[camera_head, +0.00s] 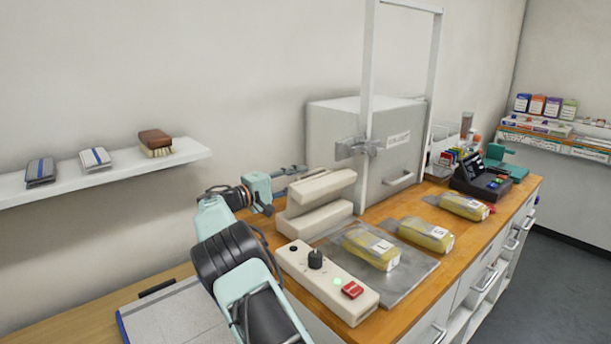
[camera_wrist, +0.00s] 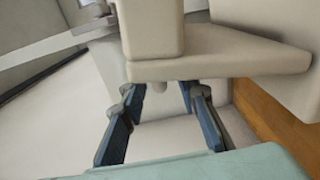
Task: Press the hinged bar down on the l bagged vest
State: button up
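The sealer's beige hinged bar (camera_head: 322,187) is raised at an angle above its beige base (camera_head: 318,220). The l bagged vest (camera_head: 372,247), yellow in a clear bag with a white label, lies on the grey metal plate (camera_head: 405,283) in front of the base. My gripper (camera_head: 291,178) is behind the bar's left end, partly hidden. In the wrist view, my gripper's two dark blue fingers (camera_wrist: 165,93) stand apart with nothing held between them. The beige bar (camera_wrist: 215,58) fills the upper middle, close to the fingertips; I cannot tell whether they touch.
Two more yellow bagged vests (camera_head: 426,234) (camera_head: 463,206) lie to the right. A white upright frame (camera_head: 369,100) and grey cabinet (camera_head: 335,128) stand behind. A black device (camera_head: 480,180) is farther right.

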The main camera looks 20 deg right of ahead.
jog(key=shift+x, duration=1.5)
jog(key=shift+c, duration=0.3)
grip_shut()
